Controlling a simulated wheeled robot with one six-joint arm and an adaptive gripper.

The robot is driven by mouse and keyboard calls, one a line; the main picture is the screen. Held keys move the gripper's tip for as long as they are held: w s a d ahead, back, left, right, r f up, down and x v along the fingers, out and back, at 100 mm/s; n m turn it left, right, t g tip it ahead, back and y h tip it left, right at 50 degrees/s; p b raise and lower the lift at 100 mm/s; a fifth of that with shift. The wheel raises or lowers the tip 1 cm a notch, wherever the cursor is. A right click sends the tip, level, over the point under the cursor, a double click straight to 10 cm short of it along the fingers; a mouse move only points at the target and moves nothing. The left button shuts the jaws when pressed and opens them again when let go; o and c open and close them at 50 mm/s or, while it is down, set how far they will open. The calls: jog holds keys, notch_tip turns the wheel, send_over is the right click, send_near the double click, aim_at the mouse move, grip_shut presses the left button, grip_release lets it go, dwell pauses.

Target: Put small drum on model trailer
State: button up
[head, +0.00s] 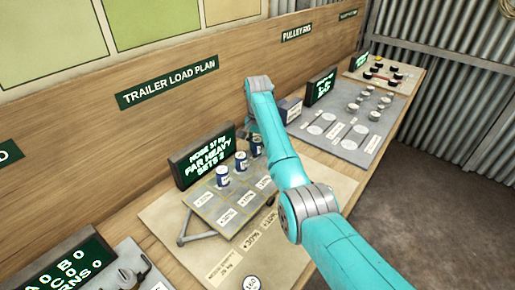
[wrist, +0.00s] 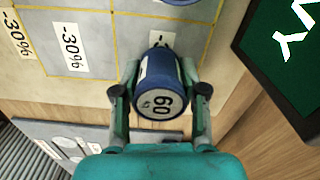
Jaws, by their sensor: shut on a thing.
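The small drum (wrist: 160,75), blue with a white end reading 60, is between the two fingers of my gripper (wrist: 160,95) in the wrist view. My gripper is shut on it. The drum is over or on an edge cell of the model trailer (wrist: 98,18), partly covering a printed label; I cannot tell whether it touches the deck. In the head view the trailer (head: 218,212) has a yellow grid with percentage labels. Two blue drums stand on it, one left (head: 222,176) and one middle (head: 241,162). A third blue drum shows beside my arm, which mostly hides my gripper.
A dark sign (head: 204,157) with pale text stands behind the trailer, close to the held drum in the wrist view. A blue-and-white box (head: 290,109) and a grey board (head: 345,122) with discs lie farther along the bench. A wooden wall backs the bench.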

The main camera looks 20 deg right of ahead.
jog(key=shift+f, duration=0.45)
jog(key=shift+f, duration=0.1)
jog(key=o, duration=1.2)
